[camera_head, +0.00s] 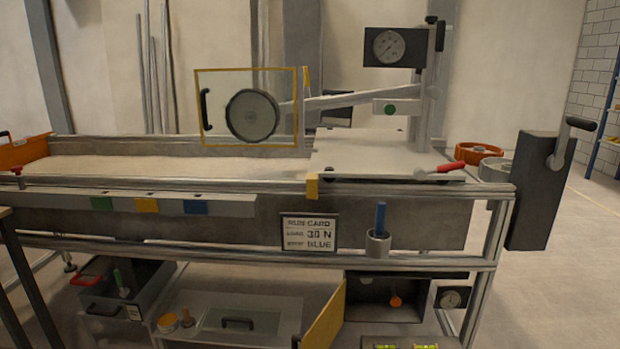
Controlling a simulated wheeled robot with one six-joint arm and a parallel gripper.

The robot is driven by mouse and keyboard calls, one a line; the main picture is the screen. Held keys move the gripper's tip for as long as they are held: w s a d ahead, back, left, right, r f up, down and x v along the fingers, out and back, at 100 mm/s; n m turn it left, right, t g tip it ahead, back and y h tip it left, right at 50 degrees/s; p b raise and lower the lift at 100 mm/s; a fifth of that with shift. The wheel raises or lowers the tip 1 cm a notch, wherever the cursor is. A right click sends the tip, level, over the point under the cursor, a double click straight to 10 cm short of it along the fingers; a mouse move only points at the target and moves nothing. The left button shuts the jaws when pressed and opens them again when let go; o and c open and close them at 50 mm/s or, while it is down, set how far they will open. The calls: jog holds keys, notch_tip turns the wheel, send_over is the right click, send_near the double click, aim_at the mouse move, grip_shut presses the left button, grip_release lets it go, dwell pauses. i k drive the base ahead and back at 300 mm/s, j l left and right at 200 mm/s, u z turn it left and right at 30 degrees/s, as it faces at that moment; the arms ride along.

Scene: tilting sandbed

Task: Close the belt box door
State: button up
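No label marks the belt box. A dark box (361,306) on the lower shelf has a yellow door (325,316) standing open, swung out toward me at its left side. An orange knob (395,301) shows inside its open front. Above the bed, a clear yellow-framed panel (219,88) with a black handle (206,109) stands in front of a round dark wheel (251,115). I cannot tell for certain which of the two is the belt box door. My gripper is not in view.
The long sandbed (150,167) spans the bench. A dark upright box with a lever (574,140) stands at the right end. A blue-handled tool stands in a cup (377,243) at the front rail. A grey bin (127,289) sits lower left. Open floor lies at right.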

aim_at(322, 333)
jog(key=i+j, duration=0.1)
jog(key=i, duration=0.45)
jog(key=i+j, duration=0.1)
jog(key=i, duration=0.45)
